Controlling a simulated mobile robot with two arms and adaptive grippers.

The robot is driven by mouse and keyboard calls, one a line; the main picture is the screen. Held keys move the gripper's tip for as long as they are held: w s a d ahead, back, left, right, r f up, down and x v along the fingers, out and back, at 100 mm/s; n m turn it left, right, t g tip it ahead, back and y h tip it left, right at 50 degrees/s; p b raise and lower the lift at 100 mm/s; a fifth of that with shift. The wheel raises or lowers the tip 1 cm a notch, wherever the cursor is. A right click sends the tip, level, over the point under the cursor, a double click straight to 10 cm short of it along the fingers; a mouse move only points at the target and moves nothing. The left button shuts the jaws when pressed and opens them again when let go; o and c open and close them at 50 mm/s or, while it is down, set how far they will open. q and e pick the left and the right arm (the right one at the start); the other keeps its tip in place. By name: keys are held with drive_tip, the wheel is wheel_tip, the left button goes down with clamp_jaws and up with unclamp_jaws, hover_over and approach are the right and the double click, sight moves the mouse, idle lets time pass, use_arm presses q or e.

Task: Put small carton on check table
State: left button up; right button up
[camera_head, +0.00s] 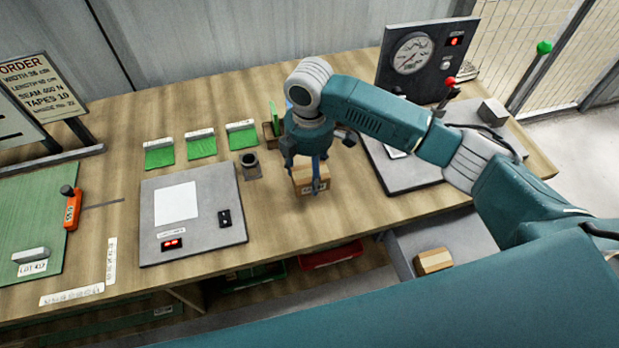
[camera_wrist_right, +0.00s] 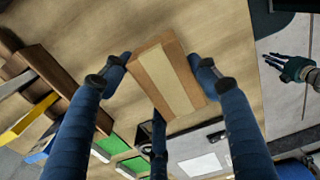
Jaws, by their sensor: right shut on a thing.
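The small carton (camera_head: 311,181), a brown box with a pale tape band, is between the fingers of my right gripper (camera_head: 308,172), over the wooden table (camera_head: 120,140). My right gripper is shut on it. In the right wrist view the carton (camera_wrist_right: 168,78) sits between the fingertips, with its taped face showing. I cannot tell whether its underside touches the wood.
A grey plate with a display (camera_head: 215,232) lies left of the carton. A gauge panel (camera_head: 425,62) and its grey base are to the right. Several green-and-white pads lie behind. Another brown carton (camera_head: 434,262) sits on a grey surface below the front edge.

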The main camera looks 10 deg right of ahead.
sight(309, 169)
wheel_tip(309, 169, down, 4)
drive_tip(key=shift+f+p, duration=0.1)
drive_tip(key=shift+p, duration=0.2)
use_arm(q)
drive_tip(key=shift+w+d+r, duration=0.15)
drive_tip(key=shift+d+r, duration=0.05)
drive_tip(key=shift+r, duration=0.15)
drive_tip(key=shift+d, duration=0.2)
use_arm(e)
drive_tip(key=o, duration=1.2)
wheel_tip(309, 169, up, 11)
drive_tip(key=b, duration=0.2)
drive_tip(key=shift+b, duration=0.4)
use_arm(q)
drive_tip(key=shift+a+f, duration=0.2)
drive_tip(key=shift+f, duration=1.25)
use_arm(e)
drive_tip(key=shift+r, duration=0.6)
